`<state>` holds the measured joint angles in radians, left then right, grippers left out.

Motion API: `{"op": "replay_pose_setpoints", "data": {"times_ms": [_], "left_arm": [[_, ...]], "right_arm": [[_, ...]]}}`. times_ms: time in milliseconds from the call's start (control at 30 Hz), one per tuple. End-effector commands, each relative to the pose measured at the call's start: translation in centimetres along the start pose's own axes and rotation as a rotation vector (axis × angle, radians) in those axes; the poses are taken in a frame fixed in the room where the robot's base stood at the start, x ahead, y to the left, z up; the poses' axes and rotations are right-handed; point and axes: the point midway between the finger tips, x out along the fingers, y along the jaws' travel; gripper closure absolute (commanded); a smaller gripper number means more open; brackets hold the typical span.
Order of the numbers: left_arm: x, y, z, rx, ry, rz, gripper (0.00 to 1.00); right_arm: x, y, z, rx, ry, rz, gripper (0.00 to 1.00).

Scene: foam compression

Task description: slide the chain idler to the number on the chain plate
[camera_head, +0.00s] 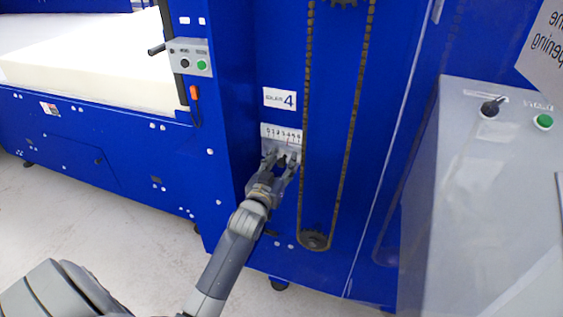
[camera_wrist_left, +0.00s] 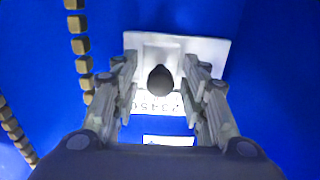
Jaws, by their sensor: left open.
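The chain plate (camera_head: 283,132) is a pale strip with a row of small numbers, fixed to the blue machine in the head view. A white card (camera_head: 279,99) above it shows a large 4. In the left wrist view the plate (camera_wrist_left: 214,52) has a slot, and the dark round knob of the chain idler (camera_wrist_left: 160,80) stands out from it. My left gripper (camera_head: 282,157) is at the plate's lower part. It is open in the left wrist view (camera_wrist_left: 159,64), one finger on each side of the knob with visible gaps. My right gripper is not in view.
A chain (camera_head: 350,140) runs vertically just right of the plate, around a lower sprocket (camera_head: 314,241). A grey control cabinet (camera_head: 480,210) with a knob and green button stands at the right. A white foam block (camera_head: 90,65) lies on the machine bed at the left.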

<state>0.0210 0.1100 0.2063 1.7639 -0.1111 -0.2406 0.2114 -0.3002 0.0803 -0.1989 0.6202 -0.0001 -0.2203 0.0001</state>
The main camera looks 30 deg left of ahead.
Motion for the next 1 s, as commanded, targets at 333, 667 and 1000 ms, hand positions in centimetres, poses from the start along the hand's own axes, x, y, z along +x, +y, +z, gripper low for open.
{"op": "replay_pose_setpoints", "data": {"times_ms": [333, 667, 1000], "left_arm": [[0.0, 0.0, 0.0, 0.0, 0.0, 0.0, 1.0], [0.0, 0.4, -0.2, -0.002, -0.001, 0.0, 1.0], [0.0, 0.4, 0.0, 0.0, 0.0, 0.001, 0.59]], "right_arm": [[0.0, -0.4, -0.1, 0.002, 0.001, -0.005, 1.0], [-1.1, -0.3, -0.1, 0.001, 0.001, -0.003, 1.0], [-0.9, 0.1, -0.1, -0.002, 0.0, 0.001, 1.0]]}}
